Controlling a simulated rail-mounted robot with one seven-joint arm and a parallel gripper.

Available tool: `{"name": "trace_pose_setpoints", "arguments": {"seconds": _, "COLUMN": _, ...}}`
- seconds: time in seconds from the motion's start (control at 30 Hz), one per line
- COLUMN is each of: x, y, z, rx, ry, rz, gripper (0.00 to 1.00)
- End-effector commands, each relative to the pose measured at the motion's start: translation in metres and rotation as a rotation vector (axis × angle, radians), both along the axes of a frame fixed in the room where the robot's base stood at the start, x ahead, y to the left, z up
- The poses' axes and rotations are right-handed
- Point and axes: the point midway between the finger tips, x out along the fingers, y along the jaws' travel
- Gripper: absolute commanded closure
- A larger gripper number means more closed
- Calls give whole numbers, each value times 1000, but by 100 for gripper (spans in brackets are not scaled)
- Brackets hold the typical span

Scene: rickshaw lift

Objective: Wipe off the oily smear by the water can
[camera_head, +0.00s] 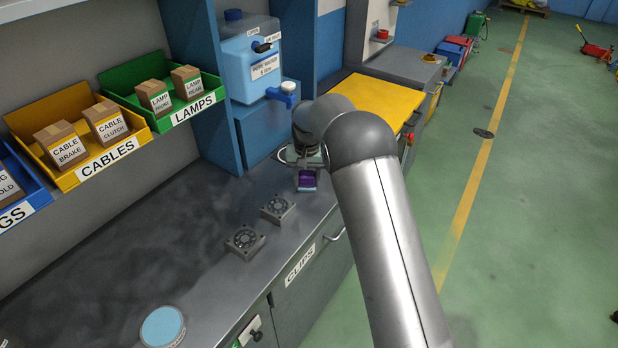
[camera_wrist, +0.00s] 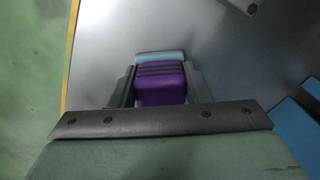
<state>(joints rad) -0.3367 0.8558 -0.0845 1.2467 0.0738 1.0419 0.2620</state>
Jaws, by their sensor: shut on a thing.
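The blue water can (camera_head: 240,62) with a blue tap stands on a blue stand against the back wall. My gripper (camera_head: 306,170) is over the grey worktop (camera_head: 225,215), in front and to the right of the can. It is shut on a purple wiper with a light-blue pad (camera_head: 307,184). In the wrist view the purple wiper (camera_wrist: 161,88) sits between both fingers, its pale pad at the far end, over bare grey metal. I cannot tell whether the pad touches the worktop. I cannot make out a distinct smear by the can; my arm hides part of that area.
A round light-blue disc (camera_head: 163,326) is at the near end. Yellow (camera_head: 70,180) and green (camera_head: 115,82) bins with boxes line the back. A yellow panel (camera_head: 378,100) lies beyond my wrist.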

Motion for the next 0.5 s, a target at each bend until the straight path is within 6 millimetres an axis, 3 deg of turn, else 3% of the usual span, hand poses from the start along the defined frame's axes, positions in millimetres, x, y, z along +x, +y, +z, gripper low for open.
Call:
{"name": "trace_pose_setpoints", "arguments": {"seconds": 0.23, "x": 14, "y": 13, "z": 0, "rx": 0, "ry": 0, "rz": -9, "gripper": 86}}
{"name": "trace_pose_setpoints", "arguments": {"seconds": 0.37, "x": 15, "y": 12, "z": 23, "rx": 1, "ry": -4, "rz": -11, "gripper": 86}}
{"name": "trace_pose_setpoints", "arguments": {"seconds": 0.5, "x": 14, "y": 10, "z": 33, "rx": 0, "ry": -1, "rz": -13, "gripper": 86}}
